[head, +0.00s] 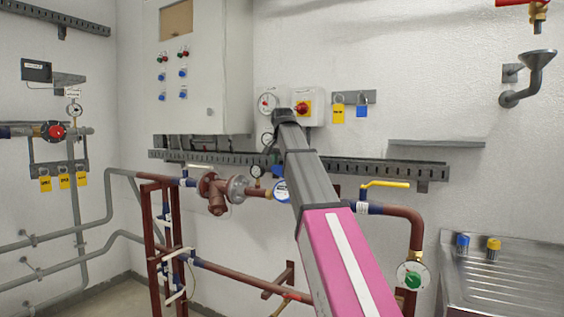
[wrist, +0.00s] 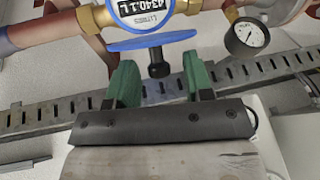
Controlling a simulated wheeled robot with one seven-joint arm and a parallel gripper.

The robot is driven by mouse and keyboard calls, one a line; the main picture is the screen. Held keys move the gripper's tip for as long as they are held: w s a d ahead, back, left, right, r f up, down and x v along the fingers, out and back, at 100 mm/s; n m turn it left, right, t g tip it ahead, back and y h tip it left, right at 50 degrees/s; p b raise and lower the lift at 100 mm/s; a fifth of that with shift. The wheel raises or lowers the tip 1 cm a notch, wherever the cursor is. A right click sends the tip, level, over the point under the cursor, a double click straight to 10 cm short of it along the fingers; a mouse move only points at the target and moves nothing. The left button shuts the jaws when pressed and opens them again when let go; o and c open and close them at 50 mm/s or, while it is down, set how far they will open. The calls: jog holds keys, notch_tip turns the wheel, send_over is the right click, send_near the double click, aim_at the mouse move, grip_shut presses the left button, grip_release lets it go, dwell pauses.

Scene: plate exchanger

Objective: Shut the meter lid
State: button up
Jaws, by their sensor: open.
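The water meter (wrist: 146,8) shows at the top of the wrist view, with a blue rim and a number display. Its blue lid (wrist: 153,41) stands open, seen nearly edge-on, with its face turned away from the display. A black knob (wrist: 158,62) sticks out from the lid. My gripper (wrist: 160,80) is open, with its two green fingers apart on either side of the knob; I cannot tell whether either touches the lid. In the head view the meter (head: 281,191) shows beside my arm, which hides my gripper.
The meter sits on a brown pipe with brass fittings. A pressure gauge (wrist: 246,38) is close by on the right in the wrist view. A slotted cable tray (wrist: 40,114) runs along the wall behind. A yellow-handled valve (head: 385,184) is right of my arm.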

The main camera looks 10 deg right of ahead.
grip_shut()
